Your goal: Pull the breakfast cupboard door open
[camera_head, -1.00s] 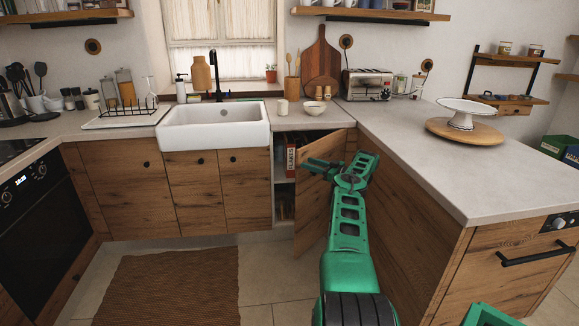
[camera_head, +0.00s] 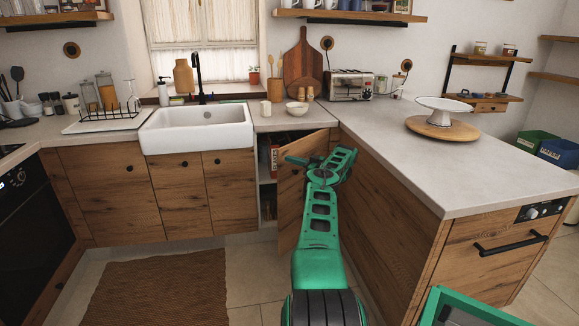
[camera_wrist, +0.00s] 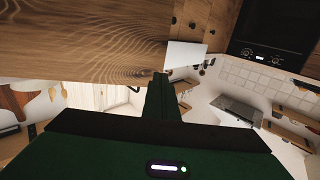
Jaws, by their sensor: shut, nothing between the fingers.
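The cupboard door (camera_head: 292,207) is a brown wooden panel right of the sink, in the inner corner of the counter. It stands partly open, swung out into the room. Behind its left edge a gap shows shelves and a red box (camera_head: 274,158).
A white sink (camera_head: 197,130) is left of the cupboard. A counter (camera_head: 425,165) runs along the right, with a cake stand (camera_head: 443,104). A brown rug (camera_head: 155,285) lies on the floor at left. A green-rimmed box (camera_head: 465,305) shows at bottom right.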

